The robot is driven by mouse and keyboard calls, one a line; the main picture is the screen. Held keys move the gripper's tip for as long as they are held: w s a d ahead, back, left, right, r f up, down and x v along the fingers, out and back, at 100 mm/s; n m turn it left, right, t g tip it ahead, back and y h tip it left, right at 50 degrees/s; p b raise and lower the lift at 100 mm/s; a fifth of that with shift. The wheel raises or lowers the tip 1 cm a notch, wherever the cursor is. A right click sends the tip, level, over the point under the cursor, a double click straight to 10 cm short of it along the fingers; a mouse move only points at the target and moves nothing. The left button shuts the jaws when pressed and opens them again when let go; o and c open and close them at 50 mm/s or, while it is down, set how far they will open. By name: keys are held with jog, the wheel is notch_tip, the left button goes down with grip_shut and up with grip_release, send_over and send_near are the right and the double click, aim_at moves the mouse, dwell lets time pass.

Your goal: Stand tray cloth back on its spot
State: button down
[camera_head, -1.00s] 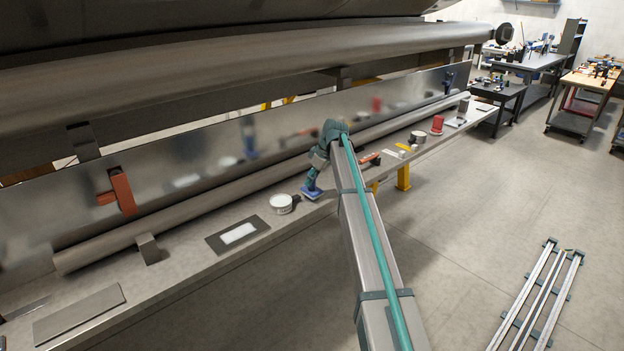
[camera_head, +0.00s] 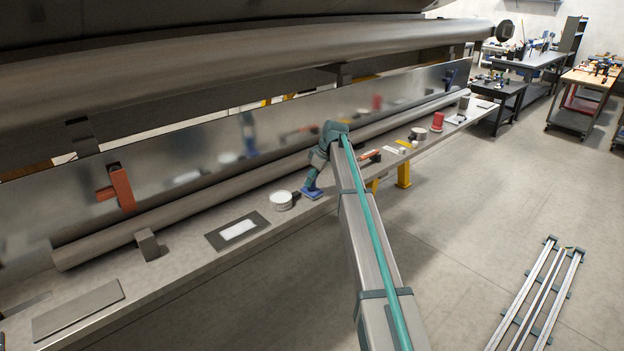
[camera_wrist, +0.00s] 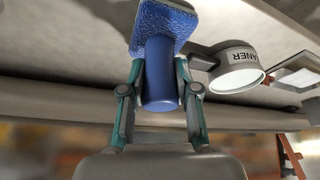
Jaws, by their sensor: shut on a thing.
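A blue textured pad (camera_wrist: 163,24) with a round blue handle (camera_wrist: 160,75) is in my gripper (camera_wrist: 158,90). The two fingers are shut on the handle from both sides. In the head view my gripper (camera_head: 314,179) points down over the shelf, with the blue pad (camera_head: 311,193) flat at or just above the surface. I cannot tell whether it touches. A dark grey tray (camera_head: 217,240) with a white cloth-like sheet (camera_head: 239,230) on it lies on the shelf to the left.
A round white-topped tin (camera_head: 281,201) stands just left of the pad; it also shows in the wrist view (camera_wrist: 236,70). A long pipe (camera_head: 190,211) runs behind. Red-handled tool (camera_head: 369,155), metal can (camera_head: 418,134) and red can (camera_head: 437,121) stand further right.

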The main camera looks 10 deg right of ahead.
aim_at(319, 191)
jog(key=c, duration=0.8)
grip_release()
jog(key=shift+p+v, duration=1.2)
jog(key=shift+v, duration=2.8)
